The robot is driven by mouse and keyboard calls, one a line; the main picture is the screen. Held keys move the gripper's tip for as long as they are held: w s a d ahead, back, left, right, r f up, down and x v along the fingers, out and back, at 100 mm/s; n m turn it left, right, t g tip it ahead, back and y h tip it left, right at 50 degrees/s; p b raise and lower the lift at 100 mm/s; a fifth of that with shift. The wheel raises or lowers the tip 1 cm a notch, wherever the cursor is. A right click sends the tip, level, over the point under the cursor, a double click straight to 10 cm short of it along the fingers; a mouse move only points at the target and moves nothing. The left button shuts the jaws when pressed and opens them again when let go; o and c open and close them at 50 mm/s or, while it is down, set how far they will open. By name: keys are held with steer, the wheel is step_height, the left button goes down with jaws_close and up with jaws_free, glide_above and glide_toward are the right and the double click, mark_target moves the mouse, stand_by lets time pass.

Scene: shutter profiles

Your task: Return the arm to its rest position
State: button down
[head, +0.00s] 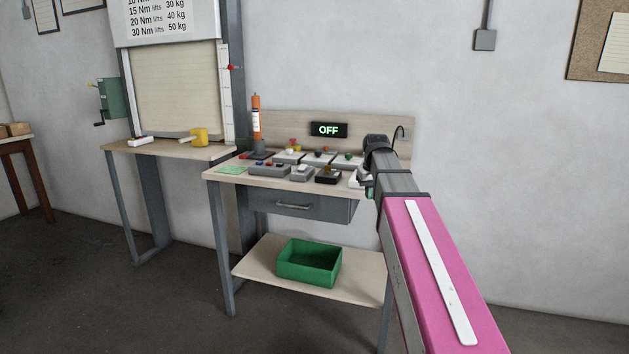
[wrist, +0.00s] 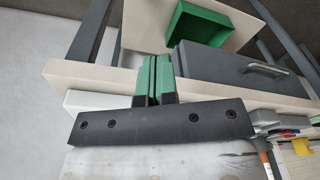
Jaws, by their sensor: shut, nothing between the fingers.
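My arm (head: 440,270), with a pink link and a grey end, reaches from the lower right of the head view to the right end of the workbench (head: 222,173). My gripper shows in the wrist view (wrist: 153,80), with its two green fingers shut together and nothing between them. The fingers are near the bench top edge (wrist: 90,76); I cannot tell whether they touch anything. In the head view the fingers are mostly hidden by the arm.
Several small switch boxes (head: 327,175) and an orange tool (head: 256,115) stand on the bench. An OFF display (head: 329,130) is behind them. A drawer (head: 300,206) is under the top, and a green bin (head: 309,263) sits on the lower shelf. Open floor lies in front.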

steer(key=s+f, duration=0.6)
steer(key=f, duration=0.5)
steer(key=s+f+m+g, duration=0.1)
steer(key=s+f, duration=0.6)
steer(key=f, duration=0.4)
steer(key=s+f+m, duration=0.1)
steer(key=s+f, duration=0.5)
steer(key=f, duration=0.5)
steer(key=shift+s, duration=0.25)
